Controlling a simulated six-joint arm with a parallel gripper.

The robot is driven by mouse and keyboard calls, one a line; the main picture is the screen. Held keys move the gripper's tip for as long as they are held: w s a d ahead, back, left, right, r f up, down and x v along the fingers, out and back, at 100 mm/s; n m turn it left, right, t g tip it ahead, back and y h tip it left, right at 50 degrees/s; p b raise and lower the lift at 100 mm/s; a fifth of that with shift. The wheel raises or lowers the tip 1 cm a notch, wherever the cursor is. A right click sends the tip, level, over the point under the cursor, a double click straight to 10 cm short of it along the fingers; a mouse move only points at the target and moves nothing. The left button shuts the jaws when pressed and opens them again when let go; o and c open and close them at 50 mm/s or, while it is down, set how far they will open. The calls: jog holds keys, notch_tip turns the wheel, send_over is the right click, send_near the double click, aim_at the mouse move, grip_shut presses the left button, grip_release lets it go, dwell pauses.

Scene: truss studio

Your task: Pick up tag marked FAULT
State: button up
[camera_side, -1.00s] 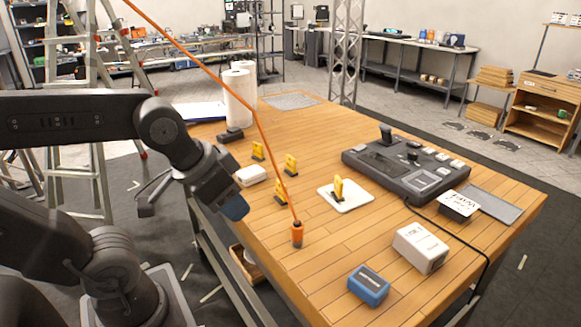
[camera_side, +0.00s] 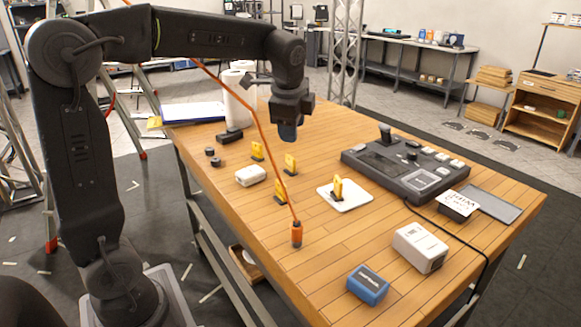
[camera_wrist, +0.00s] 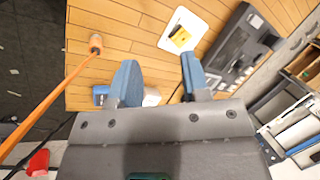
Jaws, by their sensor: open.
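Several yellow tags in dark stands are on the wooden table: one at the back (camera_side: 257,151), one to its right (camera_side: 291,164), one nearer the front (camera_side: 280,192) partly behind an orange cable, and one on a white pad (camera_side: 338,188). Their lettering is too small to read, so I cannot tell which is marked FAULT. The pad's tag also shows in the wrist view (camera_wrist: 181,36), ahead of my fingers. My gripper (camera_side: 288,132) hangs above the table, apart from the tags. Its blue fingers (camera_wrist: 158,78) are open with nothing held between them.
The orange cable runs down to an orange-handled plug (camera_side: 297,234). A dark control console (camera_side: 407,168) stands right of the pad. A white box (camera_side: 420,248) and blue box (camera_side: 368,286) are at the front. White rolls (camera_side: 238,98) stand at the back. The table's front middle is clear.

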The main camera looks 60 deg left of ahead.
jog(key=w+a+f+m+g+y, duration=0.1)
jog(key=w+a+f+m, duration=0.2)
jog(key=w+a, duration=0.3)
jog(key=m+g, duration=0.2)
jog(key=m, duration=0.3)
send_near(292, 157)
jog(key=shift+y, duration=0.3)
jog(key=x, duration=0.6)
jog(key=shift+s+f, duration=0.25)
jog(key=shift+w+x, duration=0.2)
jog(key=shift+x, duration=2.45)
jog(key=shift+d, duration=0.15)
jog(key=shift+c, duration=0.2)
grip_shut()
